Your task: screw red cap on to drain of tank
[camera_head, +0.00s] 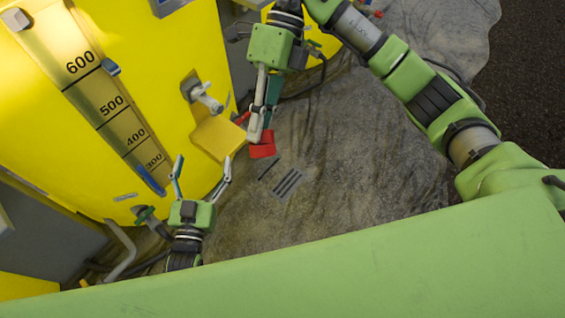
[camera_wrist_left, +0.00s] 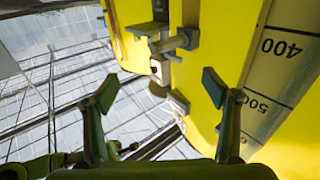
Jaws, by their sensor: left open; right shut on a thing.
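The yellow tank (camera_head: 150,110) with a volume scale fills the left of the head view. A grey fitting with a short spout (camera_head: 203,96), which looks like the drain, sticks out of its side above a yellow ledge (camera_head: 219,137). A grey fitting also shows on the tank in the left wrist view (camera_wrist_left: 176,41). My right gripper (camera_head: 262,136) is shut on the red cap (camera_head: 262,148), right of the ledge and apart from the spout. My left gripper (camera_head: 203,170) is open and empty below the ledge; its spread fingers show in the left wrist view (camera_wrist_left: 160,90).
A wrinkled grey ground sheet (camera_head: 340,150) lies right of the tank, mostly clear. Pipes and hoses (camera_head: 122,255) run low at the left. Another yellow tank (camera_head: 320,42) stands behind my right gripper. A small red strip (camera_head: 242,118) shows beside the right gripper.

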